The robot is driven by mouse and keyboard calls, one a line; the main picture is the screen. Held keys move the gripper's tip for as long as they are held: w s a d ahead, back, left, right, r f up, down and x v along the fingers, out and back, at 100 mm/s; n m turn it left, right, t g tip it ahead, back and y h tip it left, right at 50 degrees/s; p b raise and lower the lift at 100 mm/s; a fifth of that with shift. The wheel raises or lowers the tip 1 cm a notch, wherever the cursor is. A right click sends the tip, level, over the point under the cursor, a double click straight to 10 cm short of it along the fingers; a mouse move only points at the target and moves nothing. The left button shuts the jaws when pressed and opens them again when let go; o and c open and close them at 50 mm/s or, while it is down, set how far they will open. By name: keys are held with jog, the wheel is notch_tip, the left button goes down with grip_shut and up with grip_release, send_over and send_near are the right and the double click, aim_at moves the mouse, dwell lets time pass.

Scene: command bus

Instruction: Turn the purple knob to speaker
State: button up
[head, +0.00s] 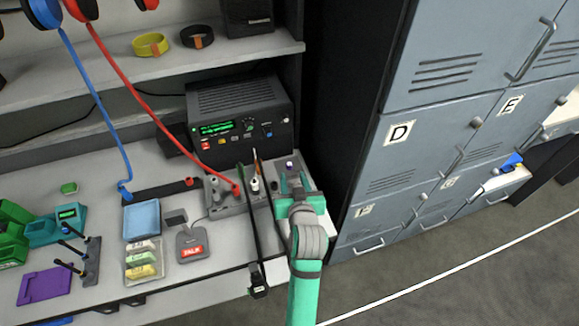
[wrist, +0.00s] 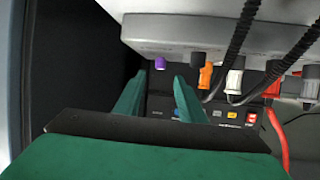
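The purple knob (head: 289,165) sits at the right end of the grey panel box on the counter in the head view. In the wrist view the purple knob (wrist: 160,62) shows just beyond the gap between my fingertips. My gripper (wrist: 160,76) is open, one finger to each side of that gap, and nothing is between the fingers. No contact with the knob is visible. In the head view my gripper (head: 291,184) is close in front of the knob, at the counter's right end. The speaker marking and the knob's pointer are too small to make out.
Orange (wrist: 205,76) and white (wrist: 234,80) plugs with dark cables stand beside the knob. A black radio (head: 240,115) is behind the panel. A red cable (head: 140,88) runs to the panel. Grey lockers (head: 405,150) stand close on the right. A talk pedestal (head: 191,245) is to the left.

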aim_at(290, 166)
jog(key=x, duration=0.6)
jog(key=shift+w+f, duration=0.1)
jog(key=shift+w, duration=0.2)
jog(key=shift+w+a+f, duration=0.1)
jog(key=shift+w+f, duration=0.1)
jog(key=shift+w, duration=0.2)
grip_shut()
